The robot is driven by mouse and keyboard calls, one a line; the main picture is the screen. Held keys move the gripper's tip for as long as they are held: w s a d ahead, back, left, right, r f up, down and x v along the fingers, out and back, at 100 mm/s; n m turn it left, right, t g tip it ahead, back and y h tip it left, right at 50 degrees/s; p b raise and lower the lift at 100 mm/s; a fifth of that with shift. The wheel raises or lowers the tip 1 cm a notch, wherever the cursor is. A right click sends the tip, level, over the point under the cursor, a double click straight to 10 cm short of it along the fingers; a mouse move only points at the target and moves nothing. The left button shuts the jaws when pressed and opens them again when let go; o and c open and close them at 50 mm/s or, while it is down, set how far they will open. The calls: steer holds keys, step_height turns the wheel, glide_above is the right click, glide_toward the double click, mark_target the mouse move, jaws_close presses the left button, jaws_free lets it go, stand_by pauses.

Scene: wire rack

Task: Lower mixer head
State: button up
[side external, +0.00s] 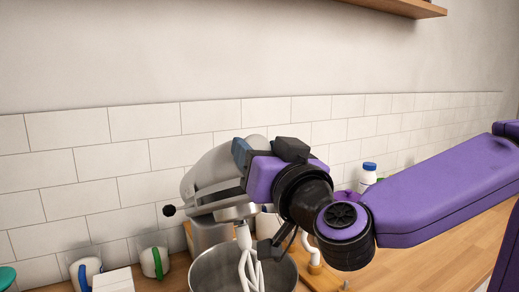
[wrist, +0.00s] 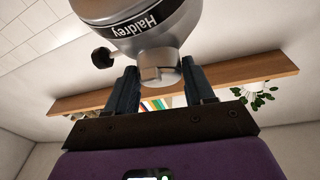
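The grey stand mixer's head (side external: 213,165) is tilted up above its metal bowl (side external: 205,273) in the side view. A pale wire beater (side external: 247,262) hangs over and into the bowl's outline. A black knob (side external: 169,210) sticks out at the head's left. My gripper (side external: 241,153) is at the head's right side and hides part of it. In the wrist view, my gripper (wrist: 159,70) is open, its fingers on either side of the silver hub (wrist: 158,68) below the "Haldrey" band. I cannot tell if they touch it.
A wooden counter (side external: 436,240) runs along a white tiled wall. A blue-capped white bottle (side external: 369,174) stands behind my arm. A wooden shelf (side external: 405,8) is high on the wall.

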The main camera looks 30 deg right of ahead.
steer(key=o, duration=0.3)
steer(key=s+a+f, duration=0.2)
steer(key=s, duration=1.5)
steer(key=shift+s+f, duration=0.1)
